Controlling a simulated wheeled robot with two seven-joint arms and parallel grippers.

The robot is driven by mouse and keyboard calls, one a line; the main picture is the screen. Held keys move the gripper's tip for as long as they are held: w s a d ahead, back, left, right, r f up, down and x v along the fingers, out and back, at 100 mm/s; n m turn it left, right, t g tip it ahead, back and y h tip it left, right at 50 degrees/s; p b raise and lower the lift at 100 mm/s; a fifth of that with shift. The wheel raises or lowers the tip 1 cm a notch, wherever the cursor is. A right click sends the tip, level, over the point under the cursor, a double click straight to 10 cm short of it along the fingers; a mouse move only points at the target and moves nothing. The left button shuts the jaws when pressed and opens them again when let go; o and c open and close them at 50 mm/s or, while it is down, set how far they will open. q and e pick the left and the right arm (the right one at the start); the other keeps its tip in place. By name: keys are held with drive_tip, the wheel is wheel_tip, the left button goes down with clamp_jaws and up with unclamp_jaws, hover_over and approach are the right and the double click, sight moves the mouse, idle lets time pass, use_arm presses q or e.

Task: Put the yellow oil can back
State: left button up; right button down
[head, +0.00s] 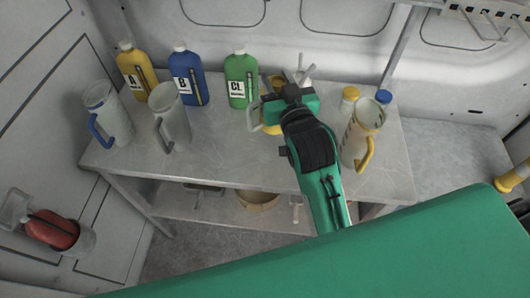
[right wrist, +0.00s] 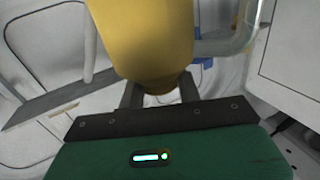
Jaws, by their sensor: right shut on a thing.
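The yellow oil can shows large at the top of the right wrist view (right wrist: 145,40), with a pale clear handle at its right side. In the head view only bits of it show around my gripper, such as a yellow edge (head: 271,129) and a pale handle at the left; the rest is hidden. My right gripper (head: 291,92) is shut on the can, its dark fingers on either side of the can's narrow end in the wrist view (right wrist: 158,92). The can is over the back right part of the grey table (head: 225,150); I cannot tell whether it touches. My left gripper is out of view.
A yellow bottle (head: 134,72), a blue bottle (head: 187,75) and a green bottle (head: 240,80) stand along the back. Clear jugs with blue (head: 108,112), grey (head: 172,118) and yellow (head: 361,140) handles stand on the table. A red item (head: 52,230) is at the left wall.

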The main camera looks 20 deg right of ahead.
drive_tip(key=shift+n+y, duration=0.3)
drive_tip(key=shift+n, duration=0.1)
drive_tip(key=r, duration=0.1)
drive_tip(key=a+r, duration=0.1)
drive_tip(key=r, duration=0.1)
drive_tip(key=w+a+r, duration=0.1)
drive_tip(key=r, duration=0.1)
drive_tip(key=shift+a, duration=0.15)
wheel_tip(320, 180, down, 19)
drive_tip(key=shift+r+p, duration=0.15)
drive_tip(key=shift+p, duration=0.65)
drive_tip(key=shift+f, duration=0.55)
drive_tip(key=c, duration=1)
unclamp_jaws()
drive_tip(key=shift+o, duration=0.2)
drive_tip(key=s+b, duration=0.3)
drive_tip(key=s, duration=0.9)
drive_tip(key=shift+d+b, duration=0.3)
drive_tip(key=shift+d, duration=0.05)
